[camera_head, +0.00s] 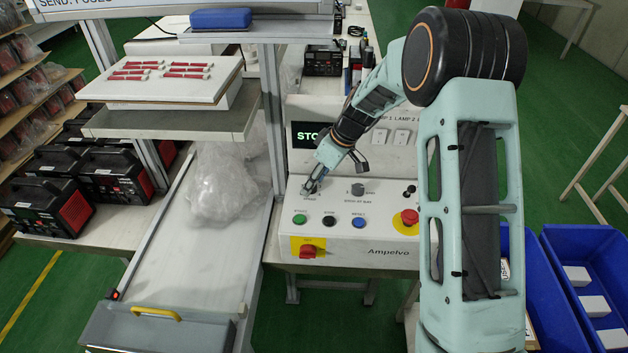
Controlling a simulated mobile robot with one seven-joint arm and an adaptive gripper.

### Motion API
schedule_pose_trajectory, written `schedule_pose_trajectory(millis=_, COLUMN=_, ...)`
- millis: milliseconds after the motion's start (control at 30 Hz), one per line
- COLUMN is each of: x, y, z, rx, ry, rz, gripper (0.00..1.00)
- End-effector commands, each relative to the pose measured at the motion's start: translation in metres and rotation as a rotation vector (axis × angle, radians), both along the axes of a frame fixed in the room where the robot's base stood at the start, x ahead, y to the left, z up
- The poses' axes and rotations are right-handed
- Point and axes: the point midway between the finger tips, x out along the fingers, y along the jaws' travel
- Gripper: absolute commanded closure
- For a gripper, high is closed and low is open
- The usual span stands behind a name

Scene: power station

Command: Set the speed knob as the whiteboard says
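My gripper (311,187) points down at the panel's upper left, left of that knob, over a small label too small to read. Its fingertips are at or just above the face there; they hide what lies under them, and I cannot tell whether they are shut on a knob. A display (307,135) shows green letters beginning "STO", the rest behind my arm. The whiteboard (90,8) is cut off at the top; only part of one line, "SEND:", shows.
Green, black and blue buttons (329,221), a red mushroom button (409,217) and a red-yellow switch (307,248) are on the panel. A conveyor with a plastic bag (220,185) lies left. Blue crates (590,270) stand right. A shelf with red parts (160,70) overhangs the conveyor.

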Motion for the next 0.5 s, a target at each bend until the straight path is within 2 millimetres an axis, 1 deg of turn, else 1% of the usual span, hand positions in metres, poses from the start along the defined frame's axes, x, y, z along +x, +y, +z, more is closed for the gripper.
schedule_pose_trajectory(millis=133, x=0.0008, y=0.0023, z=-0.0057, rx=0.000, ry=0.000, rz=0.000, gripper=0.58)
schedule_pose_trajectory(millis=367, x=0.0010, y=0.0023, z=-0.0061, rx=0.000, ry=-0.001, rz=0.000, gripper=0.58)
schedule_pose_trajectory(millis=500, x=0.0010, y=0.0022, z=-0.0059, rx=0.000, ry=-0.001, rz=0.000, gripper=0.73)
